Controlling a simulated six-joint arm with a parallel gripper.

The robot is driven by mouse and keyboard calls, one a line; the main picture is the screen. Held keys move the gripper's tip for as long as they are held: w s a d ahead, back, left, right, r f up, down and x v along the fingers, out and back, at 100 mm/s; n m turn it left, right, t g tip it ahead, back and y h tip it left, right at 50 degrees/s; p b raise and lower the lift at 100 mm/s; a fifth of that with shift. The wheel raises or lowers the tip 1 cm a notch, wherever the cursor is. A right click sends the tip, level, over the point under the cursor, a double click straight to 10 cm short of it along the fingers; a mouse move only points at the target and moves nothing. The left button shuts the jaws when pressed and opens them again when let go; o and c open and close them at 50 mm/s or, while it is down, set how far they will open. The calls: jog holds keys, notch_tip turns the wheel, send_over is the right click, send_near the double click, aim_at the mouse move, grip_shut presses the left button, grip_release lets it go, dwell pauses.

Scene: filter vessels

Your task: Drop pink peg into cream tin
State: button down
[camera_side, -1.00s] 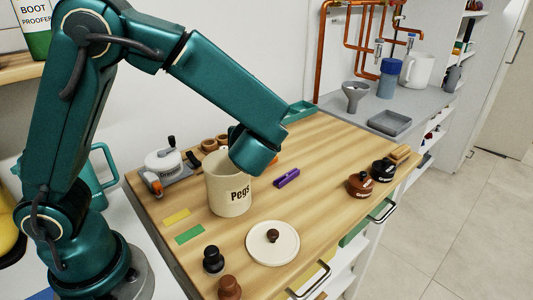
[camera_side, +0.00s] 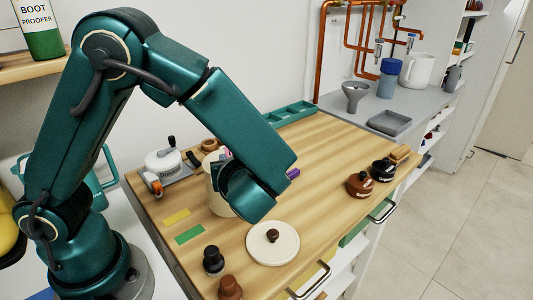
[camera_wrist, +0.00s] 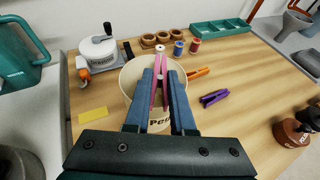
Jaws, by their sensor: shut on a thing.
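My gripper (camera_wrist: 161,74) is shut on the pink peg (camera_wrist: 160,60), which points away between the fingertips in the wrist view. The cream tin (camera_side: 214,190) stands upright on the wooden worktop. In the wrist view its rim (camera_wrist: 124,82) shows around and below the fingers, so the peg appears over the open mouth. Its height above the rim is hard to tell. In the side view, my wrist covers the right part of the tin and hides the fingers; a small bit of pink shows near the rim.
A purple peg (camera_wrist: 214,97) and an orange peg (camera_wrist: 200,72) lie right of the tin. A round cream lid (camera_side: 287,244) with a dark knob lies in front. Spools (camera_wrist: 194,46), brown rings and a white pot (camera_side: 164,160) stand behind. The worktop's right middle is clear.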

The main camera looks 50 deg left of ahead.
jog(key=shift+f, duration=0.1)
jog(key=c, duration=0.7)
grip_release()
jog(key=shift+v, duration=2.55)
jog(key=s+a+r+n+g+h, duration=0.35)
jog(key=s+a+n, duration=0.4)
jog(key=n, duration=0.25)
jog(key=d+n+t+h, duration=0.1)
jog(key=d+n+h, duration=0.1)
jog(key=d+n, duration=0.1)
jog(key=s+d+n+t+h, duration=0.1)
jog(key=d+n+h, duration=0.2)
jog(key=n, duration=0.2)
jog(key=s+d+n+t+h, duration=0.1)
jog(key=d+n+h, duration=0.2)
jog(key=n, duration=0.2)
jog(key=shift+s+d+f+h, duration=0.1)
jog(key=shift+s+f+h, duration=0.05)
jog(key=shift+f+h, duration=0.15)
